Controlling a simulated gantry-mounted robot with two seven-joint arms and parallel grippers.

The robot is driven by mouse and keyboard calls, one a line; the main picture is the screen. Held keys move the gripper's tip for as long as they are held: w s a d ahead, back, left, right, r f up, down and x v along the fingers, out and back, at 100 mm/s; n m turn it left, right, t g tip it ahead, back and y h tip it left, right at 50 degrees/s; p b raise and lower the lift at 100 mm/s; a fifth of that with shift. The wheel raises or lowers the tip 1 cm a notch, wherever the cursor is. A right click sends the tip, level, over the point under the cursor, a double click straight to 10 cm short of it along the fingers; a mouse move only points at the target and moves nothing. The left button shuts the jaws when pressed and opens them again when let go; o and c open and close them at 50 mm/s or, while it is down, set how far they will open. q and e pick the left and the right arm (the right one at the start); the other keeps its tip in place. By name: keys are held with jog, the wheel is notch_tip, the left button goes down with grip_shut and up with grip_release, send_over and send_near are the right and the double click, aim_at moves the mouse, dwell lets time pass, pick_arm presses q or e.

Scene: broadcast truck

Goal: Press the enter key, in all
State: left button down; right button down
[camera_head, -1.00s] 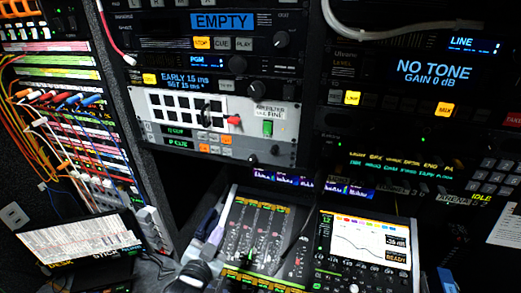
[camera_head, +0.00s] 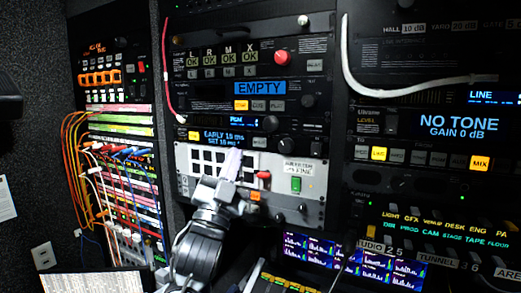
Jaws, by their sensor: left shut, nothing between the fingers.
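No key that I can read as enter shows in the head view. My left gripper (camera_head: 232,162) is shut and empty, with its pale fingers pointing up. It is in front of the silver-grey panel (camera_head: 310,210) and overlaps its white grid of dark squares (camera_head: 208,160). I cannot tell whether the fingertips touch the panel. The gripper and wrist hide the panel's lower left part. My right gripper is not in view.
Above is a unit with a blue EMPTY display (camera_head: 260,88). The NO TONE display (camera_head: 448,124) is at the right. A patch bay (camera_head: 125,185) with orange and white cables is at the left. Small meter screens (camera_head: 312,250) are below.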

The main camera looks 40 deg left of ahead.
aim_at(260, 142)
pick_arm(q)
jog(key=shift+s+r, duration=0.15)
jog(key=shift+r, duration=0.2)
jog(key=w+p, duration=0.1)
jog(key=w, duration=0.2)
jog(key=w+a+p, duration=0.1)
jog(key=w, duration=0.1)
jog(key=w+p, duration=0.1)
jog(key=w, duration=0.2)
jog(key=shift+w+a, duration=0.2)
jog(key=shift+w, duration=0.1)
dwell(0.6)
dwell(0.9)
dwell(0.6)
jog(key=shift+w+a, duration=0.1)
jog(key=shift+w, duration=0.35)
